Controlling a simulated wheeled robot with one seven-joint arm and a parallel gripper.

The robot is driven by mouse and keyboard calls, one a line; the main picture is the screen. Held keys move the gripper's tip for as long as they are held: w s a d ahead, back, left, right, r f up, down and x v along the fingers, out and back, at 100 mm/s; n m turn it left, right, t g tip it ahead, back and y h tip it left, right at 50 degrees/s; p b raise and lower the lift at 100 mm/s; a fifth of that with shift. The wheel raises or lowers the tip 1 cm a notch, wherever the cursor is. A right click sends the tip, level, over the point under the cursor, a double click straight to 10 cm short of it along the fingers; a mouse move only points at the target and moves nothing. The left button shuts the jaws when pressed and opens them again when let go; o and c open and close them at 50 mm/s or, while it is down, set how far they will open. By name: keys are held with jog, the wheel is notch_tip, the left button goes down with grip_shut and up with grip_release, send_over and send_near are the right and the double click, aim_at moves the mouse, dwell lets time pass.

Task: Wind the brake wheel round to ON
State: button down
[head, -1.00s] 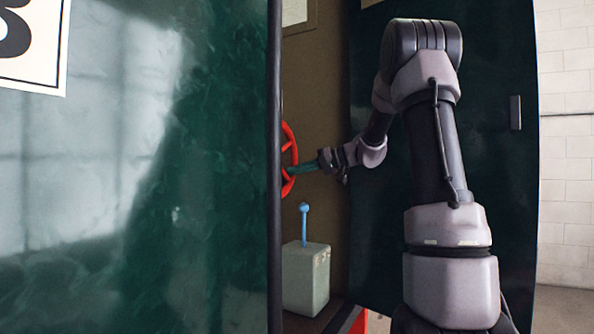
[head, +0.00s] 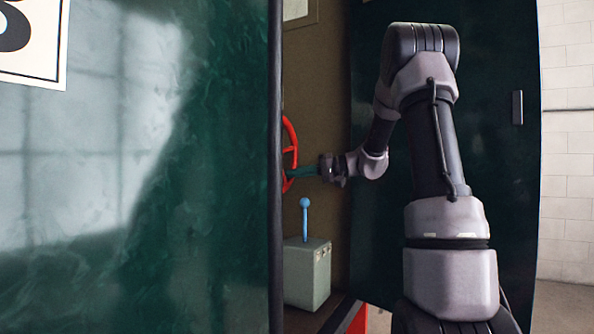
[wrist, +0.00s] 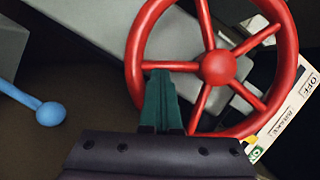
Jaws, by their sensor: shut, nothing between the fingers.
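The red brake wheel (head: 289,148) is partly hidden behind the green panel edge in the head view. In the wrist view the wheel (wrist: 217,68) shows its rim, hub and several spokes. My gripper (wrist: 160,75) is shut and empty. Its teal fingertips lie at the gap between spokes, left of the hub, overlapping a spoke in the picture; whether they touch it I cannot tell. In the head view my gripper (head: 292,172) reaches the lower part of the wheel from the right. A white plate (wrist: 285,125) behind the wheel reads OFF at its top and ON at its green lower end, beside a yellow pointer (wrist: 251,139).
A grey-green box (head: 307,275) with a blue ball-topped lever (head: 305,218) stands below the wheel. The lever's blue knob (wrist: 51,113) is at left in the wrist view. A large green panel (head: 140,180) closes off the left side.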

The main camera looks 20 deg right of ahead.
jog(key=a+m, duration=0.1)
jog(key=s+f+m+y, duration=0.1)
jog(key=m, duration=0.1)
jog(key=shift+s+a+f, duration=0.25)
jog(key=shift+a+f, duration=0.05)
jog(key=shift+a, duration=0.05)
jog(key=s+a+m, duration=0.1)
jog(key=m+y, duration=0.1)
jog(key=m, duration=0.1)
jog(key=shift+s+a+f+m+t+y, duration=0.3)
jog(key=shift+s+a+f, duration=0.05)
jog(key=shift+s, duration=0.05)
jog(key=shift+s+a+r+m+t+y, duration=0.15)
jog(key=shift+s+a+m+t, duration=0.2)
jog(key=shift+m, duration=0.6)
jog(key=shift+s+a+m+t+y, duration=0.2)
jog(key=shift+s+a+m, duration=0.25)
jog(key=shift+m, duration=0.45)
jog(key=shift+s+a+r+m+t+y, duration=0.15)
jog(key=shift+s+a+m+t, duration=0.2)
jog(key=shift+m, duration=0.6)
jog(key=shift+a, duration=0.1)
jog(key=shift+f, duration=0.1)
